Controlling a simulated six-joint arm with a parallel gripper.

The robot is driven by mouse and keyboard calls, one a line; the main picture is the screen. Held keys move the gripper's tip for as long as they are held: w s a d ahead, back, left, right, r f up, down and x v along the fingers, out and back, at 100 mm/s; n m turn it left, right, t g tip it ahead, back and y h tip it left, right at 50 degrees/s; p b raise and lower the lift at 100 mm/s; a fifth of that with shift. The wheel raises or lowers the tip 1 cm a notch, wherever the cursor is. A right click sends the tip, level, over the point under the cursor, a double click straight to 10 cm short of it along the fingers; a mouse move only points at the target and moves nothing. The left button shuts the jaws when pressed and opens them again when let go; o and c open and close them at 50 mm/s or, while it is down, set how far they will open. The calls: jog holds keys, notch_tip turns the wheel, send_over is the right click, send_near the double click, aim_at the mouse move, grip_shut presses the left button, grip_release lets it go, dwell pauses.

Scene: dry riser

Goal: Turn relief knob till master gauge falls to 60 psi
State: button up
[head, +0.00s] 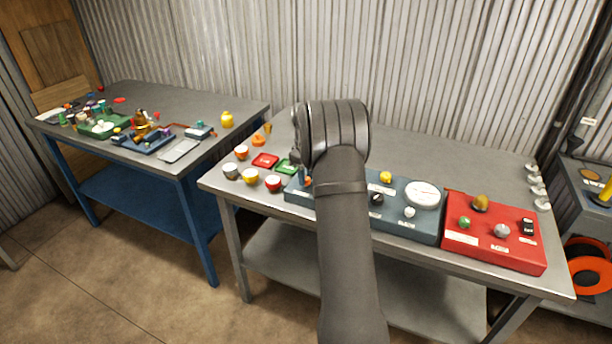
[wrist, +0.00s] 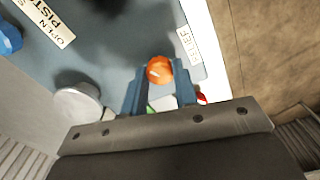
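The relief knob (wrist: 160,69) is a round orange knob beside a white label reading RELIEF (wrist: 190,45) in the wrist view. My gripper (wrist: 160,72) has its two blue fingers on either side of the knob, close to it. I cannot tell whether they touch it. In the head view an orange bit (head: 308,181) shows beside my arm, at the left end of the blue-grey panel (head: 420,230). My arm hides the middle of that panel. The large white gauge (head: 423,194) is on the panel's right part; its reading is too small to tell.
A red panel (head: 495,252) with knobs stands to the right. Several coloured cups, including a red one (head: 273,183), and red and green trays lie left. In the wrist view a grey round part (wrist: 78,103) is left of my fingers. The grey bench's (head: 300,215) front edge is near.

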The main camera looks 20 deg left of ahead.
jog(key=shift+c, duration=1)
jog(key=shift+m, duration=0.3)
jog(key=m, duration=0.9)
jog(key=o, duration=1)
